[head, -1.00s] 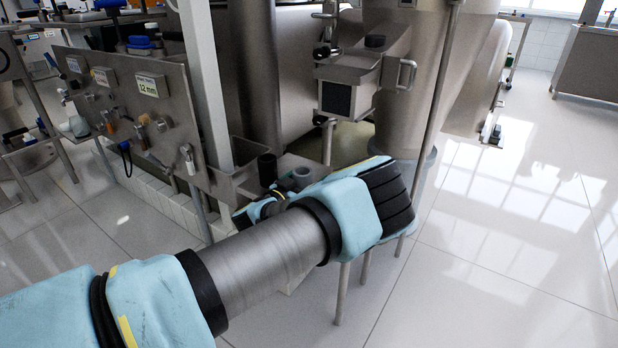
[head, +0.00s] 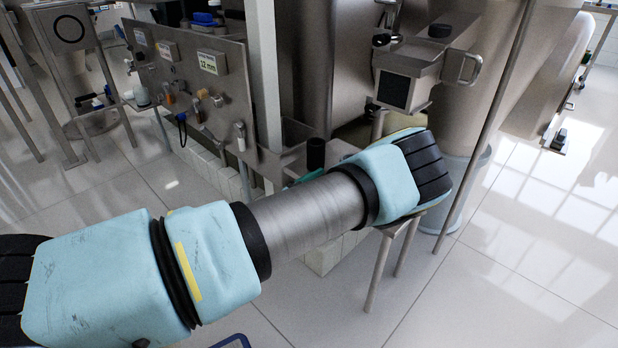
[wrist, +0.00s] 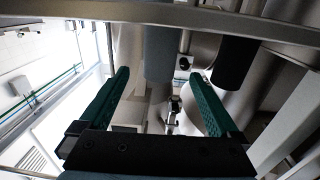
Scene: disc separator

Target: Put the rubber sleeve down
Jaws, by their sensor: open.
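My gripper (wrist: 160,76) is open in the wrist view, with its two green fingers apart and nothing clamped between them. A grey cylinder (wrist: 164,52), which looks like the rubber sleeve, stands beyond the fingertips, roughly in line with the gap. A black cylinder (wrist: 236,62) stands to its right, outside the fingers. In the head view the black cylinder (head: 316,153) is upright on a steel shelf, while my forearm and wrist hide the grey one.
A steel panel (head: 228,98) with labels and hanging fittings stands left of the shelf. A steel box with a handle (head: 408,78) and a large steel vessel (head: 478,105) stand behind my wrist. Open tiled floor (head: 520,250) lies to the right.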

